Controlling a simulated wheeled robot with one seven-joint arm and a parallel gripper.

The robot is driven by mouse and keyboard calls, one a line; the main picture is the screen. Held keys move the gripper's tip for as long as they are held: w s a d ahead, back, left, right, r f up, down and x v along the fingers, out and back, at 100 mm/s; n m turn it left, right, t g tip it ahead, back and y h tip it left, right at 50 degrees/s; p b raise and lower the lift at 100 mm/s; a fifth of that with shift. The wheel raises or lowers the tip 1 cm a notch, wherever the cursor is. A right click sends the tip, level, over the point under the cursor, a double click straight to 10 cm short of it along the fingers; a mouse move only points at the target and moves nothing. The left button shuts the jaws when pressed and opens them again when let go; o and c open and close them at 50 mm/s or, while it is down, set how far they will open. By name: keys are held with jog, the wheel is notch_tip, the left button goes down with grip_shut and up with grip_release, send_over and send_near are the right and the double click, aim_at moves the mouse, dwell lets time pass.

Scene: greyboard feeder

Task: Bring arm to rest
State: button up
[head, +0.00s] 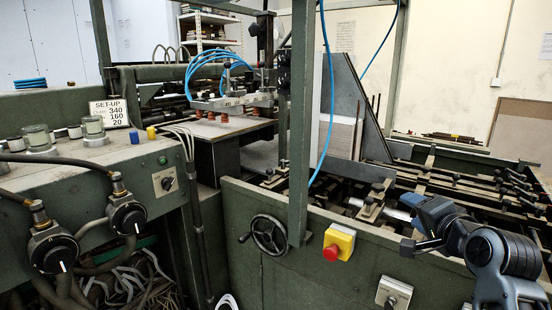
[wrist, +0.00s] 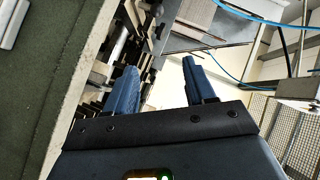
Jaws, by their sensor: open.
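My gripper (head: 410,224) is at the right of the head view, over the near green side panel of the feeder. In the wrist view, my gripper (wrist: 157,78) shows two blue fingers spread apart with nothing between them. My blue and dark arm comes in from the lower right corner of the head view. The fingers look clear of the machine, but the exact gap to the panel's top edge cannot be told.
A red stop button on a yellow box (head: 338,242) and a handwheel (head: 270,234) stick out from the near panel. A green upright post (head: 301,130) stands left of my arm. Blue hoses (head: 327,100) hang beside it. Rails and clamps (head: 455,185) fill the bed behind.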

jog(key=s+a+f+n, duration=0.1)
jog(key=s+f+n, duration=0.1)
jog(key=s+f, duration=0.55)
jog(key=s+a+f+n+h, duration=0.15)
jog(key=s+f, duration=0.25)
jog(key=s, duration=0.7)
jog(key=s+a+f+n, duration=0.1)
jog(key=s+f+n, duration=0.2)
jog(key=s+f, duration=0.45)
jog(key=s+a+r+n, duration=0.1)
jog(key=s+r+n, duration=0.1)
jog(key=s, duration=0.7)
jog(key=s+a+r+n, duration=0.1)
jog(key=s+r, duration=0.3)
jog(key=s, duration=0.5)
jog(key=s+a+r+n, duration=0.2)
jog(key=s+r, duration=0.1)
jog(key=s, duration=0.6)
jog(key=shift+s+a+r+n+y, duration=0.15)
jog(key=shift+a+n+y, duration=0.2)
jog(key=shift+y, duration=0.1)
